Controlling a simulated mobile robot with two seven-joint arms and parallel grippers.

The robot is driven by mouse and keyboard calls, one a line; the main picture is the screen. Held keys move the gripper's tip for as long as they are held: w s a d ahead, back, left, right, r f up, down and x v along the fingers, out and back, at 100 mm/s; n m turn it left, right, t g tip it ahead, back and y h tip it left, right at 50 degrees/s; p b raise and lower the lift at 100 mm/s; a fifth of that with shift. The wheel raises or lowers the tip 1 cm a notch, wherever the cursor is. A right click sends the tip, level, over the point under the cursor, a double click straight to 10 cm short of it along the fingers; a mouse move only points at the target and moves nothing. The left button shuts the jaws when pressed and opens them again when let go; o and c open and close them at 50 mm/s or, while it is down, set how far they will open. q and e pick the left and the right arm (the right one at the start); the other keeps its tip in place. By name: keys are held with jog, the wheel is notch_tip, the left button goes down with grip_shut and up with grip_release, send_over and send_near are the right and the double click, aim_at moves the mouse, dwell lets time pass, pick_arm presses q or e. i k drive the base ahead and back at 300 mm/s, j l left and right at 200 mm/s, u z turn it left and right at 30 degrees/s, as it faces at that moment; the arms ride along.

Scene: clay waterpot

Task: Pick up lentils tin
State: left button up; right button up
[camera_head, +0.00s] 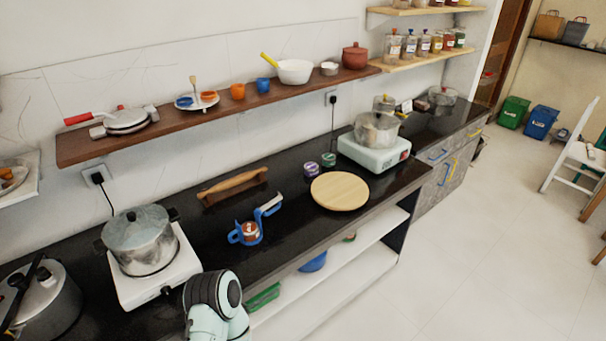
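Three small tins stand on the black counter, and their labels are too small to read, so I cannot tell which holds lentils. A tin with a reddish-brown label (250,231) is near the middle, with a blue and white item (267,208) close around or beside it. A purple-labelled tin (311,169) and a green-labelled tin (328,160) stand side by side behind the round wooden board. My pale arm rises at the bottom edge, in front of the counter. I make out neither gripper.
A round wooden board (340,191) lies right of the tins, and a rolling pin (233,185) lies behind. A pot on a white stove (165,279) stands left. Another pot on a pale stove (374,151) stands right. A wall shelf (215,109) runs above.

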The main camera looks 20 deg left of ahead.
aim_at(328, 160)
jog(key=i+u, duration=0.15)
jog(key=u, duration=0.25)
jog(key=i+l+u, duration=0.1)
jog(key=u, duration=0.3)
jog(key=i+l+u, duration=0.15)
jog(key=u, duration=0.25)
jog(key=i+l+u, duration=0.1)
jog(key=i+l, duration=0.25)
jog(key=i+l+u, duration=0.1)
jog(key=i+l, duration=0.2)
jog(key=l, duration=0.2)
jog(key=i+l+u, duration=0.1)
jog(key=i+l, duration=0.2)
jog(key=l, duration=0.15)
